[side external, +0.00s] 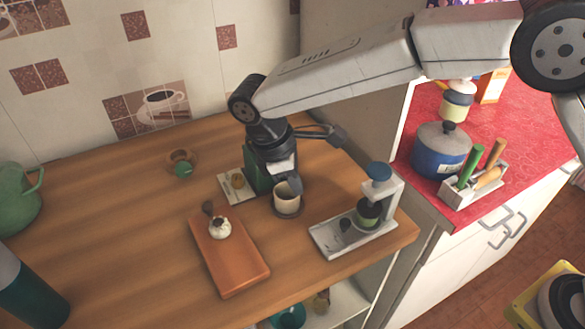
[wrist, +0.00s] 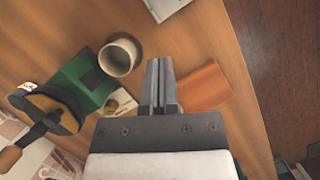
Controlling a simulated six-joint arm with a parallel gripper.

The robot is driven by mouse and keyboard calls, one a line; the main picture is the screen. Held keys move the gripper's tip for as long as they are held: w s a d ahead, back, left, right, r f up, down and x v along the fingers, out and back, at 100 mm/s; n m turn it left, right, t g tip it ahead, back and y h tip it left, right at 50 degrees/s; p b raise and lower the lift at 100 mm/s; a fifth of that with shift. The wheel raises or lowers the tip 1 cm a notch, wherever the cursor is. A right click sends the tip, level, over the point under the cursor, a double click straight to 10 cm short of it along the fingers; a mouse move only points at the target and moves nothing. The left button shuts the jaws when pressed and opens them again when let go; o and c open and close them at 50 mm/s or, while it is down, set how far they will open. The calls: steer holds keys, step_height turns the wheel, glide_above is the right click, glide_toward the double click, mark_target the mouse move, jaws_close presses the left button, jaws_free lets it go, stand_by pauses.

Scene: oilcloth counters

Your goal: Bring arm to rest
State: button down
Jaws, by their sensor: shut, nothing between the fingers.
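My gripper (side external: 295,186) points down over the wooden counter, close to the cup (side external: 287,207) and the green grinder (side external: 257,176) in the side view. In the wrist view my gripper (wrist: 160,62) has its two fingers together with nothing between them. The white cup (wrist: 118,58) stands upright just left of the fingertips in that view, apart from them in the picture. The green grinder (wrist: 88,82) with its crank is further left. My wrist hides part of the grinder in the side view.
An orange board (side external: 228,257) carries a small white pot (side external: 220,229). A white stand (side external: 385,205) holds a dark green container at the counter's right end. A blue pot (side external: 440,155) and utensil holder (side external: 474,185) sit on the red counter. The wooden counter's left middle is mostly clear.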

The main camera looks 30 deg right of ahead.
steer(key=shift+d, duration=0.1)
steer(key=s+d+r+m+t+y, duration=0.2)
steer(key=d+m+t, duration=0.1)
steer(key=d+m, duration=0.65)
steer(key=s+d+r+m+t+y, duration=0.3)
steer(key=d+m, duration=0.6)
steer(key=d, duration=0.2)
steer(key=s+d+f+n+g+h, duration=0.1)
steer(key=s+d+f+n, duration=0.4)
steer(key=s+f+n, duration=0.1)
steer(key=shift+s+d+f+g, duration=0.3)
steer(key=shift+s+f, duration=0.6)
steer(key=shift+s, duration=0.2)
